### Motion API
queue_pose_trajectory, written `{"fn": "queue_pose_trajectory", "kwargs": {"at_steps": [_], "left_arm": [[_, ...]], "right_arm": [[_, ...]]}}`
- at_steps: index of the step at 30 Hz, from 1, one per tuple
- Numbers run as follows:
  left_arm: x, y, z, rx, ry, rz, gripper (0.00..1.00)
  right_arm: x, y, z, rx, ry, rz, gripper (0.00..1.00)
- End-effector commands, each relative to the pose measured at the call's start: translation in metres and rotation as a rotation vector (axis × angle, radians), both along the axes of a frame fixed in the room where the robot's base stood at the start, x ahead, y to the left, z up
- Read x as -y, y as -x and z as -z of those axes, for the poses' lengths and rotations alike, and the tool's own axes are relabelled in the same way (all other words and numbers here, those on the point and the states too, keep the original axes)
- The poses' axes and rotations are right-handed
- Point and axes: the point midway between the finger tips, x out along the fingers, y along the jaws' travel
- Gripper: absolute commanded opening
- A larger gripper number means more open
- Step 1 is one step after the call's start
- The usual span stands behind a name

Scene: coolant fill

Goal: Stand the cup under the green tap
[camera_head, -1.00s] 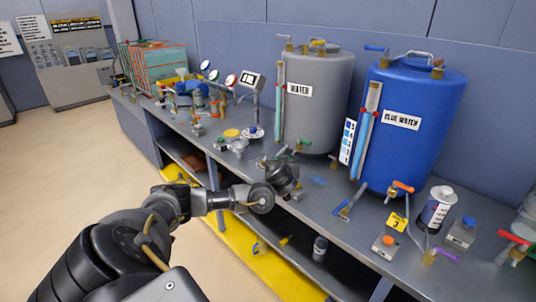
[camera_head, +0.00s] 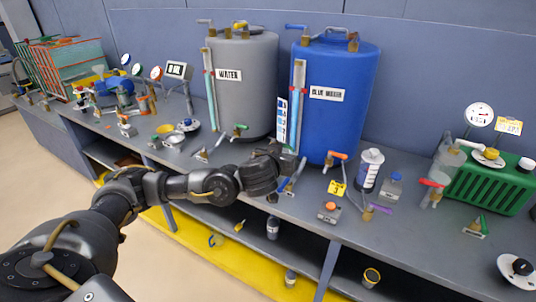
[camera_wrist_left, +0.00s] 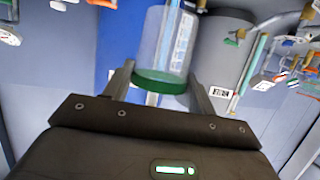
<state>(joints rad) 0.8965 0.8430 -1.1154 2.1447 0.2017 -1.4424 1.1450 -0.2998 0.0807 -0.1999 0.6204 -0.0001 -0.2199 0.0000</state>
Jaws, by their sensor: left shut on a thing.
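My left gripper (camera_head: 286,160) is above the bench's front part, in front of the gap between the grey and blue tanks. In the left wrist view its fingers (camera_wrist_left: 162,88) are shut on a clear cup (camera_wrist_left: 165,42) with a green base. In the head view the gripper mostly hides the cup. A green-handled tap (camera_head: 239,130) is low on the grey WATER tank (camera_head: 243,95), left of the gripper; its green handle also shows in the left wrist view (camera_wrist_left: 231,42). My right gripper is not in view.
The blue tank (camera_head: 338,120) has an orange-handled tap (camera_head: 337,157). A green ribbed box (camera_head: 490,180) is farther right. Gauges and small parts crowd the bench's left.

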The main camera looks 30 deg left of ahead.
Motion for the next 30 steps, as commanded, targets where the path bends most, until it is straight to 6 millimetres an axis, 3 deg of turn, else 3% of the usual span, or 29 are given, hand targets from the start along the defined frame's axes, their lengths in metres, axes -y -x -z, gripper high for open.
{"fn": "queue_pose_trajectory", "kwargs": {"at_steps": [12,20,30], "left_arm": [[0.065,0.036,-0.043,-0.001,0.016,0.162,0.34],[0.075,0.057,-0.063,0.000,0.004,0.206,0.34],[0.075,0.058,-0.065,0.000,-0.001,0.211,0.34]], "right_arm": [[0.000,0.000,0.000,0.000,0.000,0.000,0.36],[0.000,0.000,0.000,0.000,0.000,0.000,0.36],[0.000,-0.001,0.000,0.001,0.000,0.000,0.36]]}}
